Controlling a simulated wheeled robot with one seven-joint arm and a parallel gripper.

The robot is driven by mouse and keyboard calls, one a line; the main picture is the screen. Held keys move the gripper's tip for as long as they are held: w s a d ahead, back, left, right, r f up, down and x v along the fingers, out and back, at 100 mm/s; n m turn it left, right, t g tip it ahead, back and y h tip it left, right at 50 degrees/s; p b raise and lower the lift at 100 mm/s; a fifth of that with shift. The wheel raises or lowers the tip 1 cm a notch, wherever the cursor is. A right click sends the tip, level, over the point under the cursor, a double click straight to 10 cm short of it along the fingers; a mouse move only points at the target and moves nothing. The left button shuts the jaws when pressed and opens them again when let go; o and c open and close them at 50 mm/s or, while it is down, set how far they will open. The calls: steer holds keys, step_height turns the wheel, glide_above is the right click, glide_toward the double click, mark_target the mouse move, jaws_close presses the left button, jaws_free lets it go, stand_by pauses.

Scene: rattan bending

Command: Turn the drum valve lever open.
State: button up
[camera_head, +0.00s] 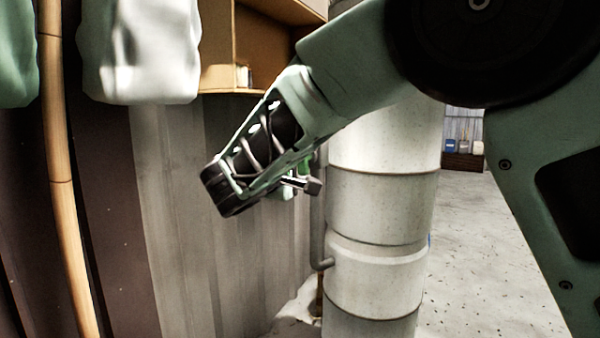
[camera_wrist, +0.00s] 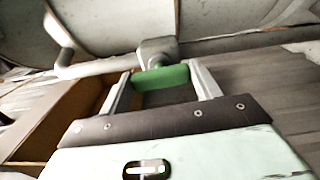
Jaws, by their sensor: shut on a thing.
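The green valve lever (camera_wrist: 160,77) lies between the two fingers of my gripper (camera_wrist: 162,82) in the wrist view. The gripper is shut on it. The lever's metal valve body (camera_wrist: 157,50) and pipe are just beyond it. In the head view, a small part of the green lever (camera_head: 305,167) shows beside the pale, banded drum (camera_head: 375,215). My gripper (camera_head: 301,184) is there at the drum's left side, partly hidden by my wrist. The exact angle of the lever is hard to tell in the head view.
A corrugated wall (camera_head: 185,230) stands behind and left of the drum. A wooden shelf (camera_head: 262,45) is above, near my arm. A bamboo pole (camera_head: 60,160) and hanging pale cloth (camera_head: 140,50) are at the left. Speckled floor (camera_head: 480,260) is clear right of the drum.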

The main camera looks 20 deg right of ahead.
steer(key=shift+f+m, duration=0.1)
steer(key=shift+m, duration=0.3)
steer(key=o, duration=1)
steer(key=shift+s+a, duration=0.1)
steer(key=p+v, duration=0.4)
steer(key=v, duration=1.3)
steer(key=shift+s+a, duration=0.1)
steer(key=shift+s, duration=0.05)
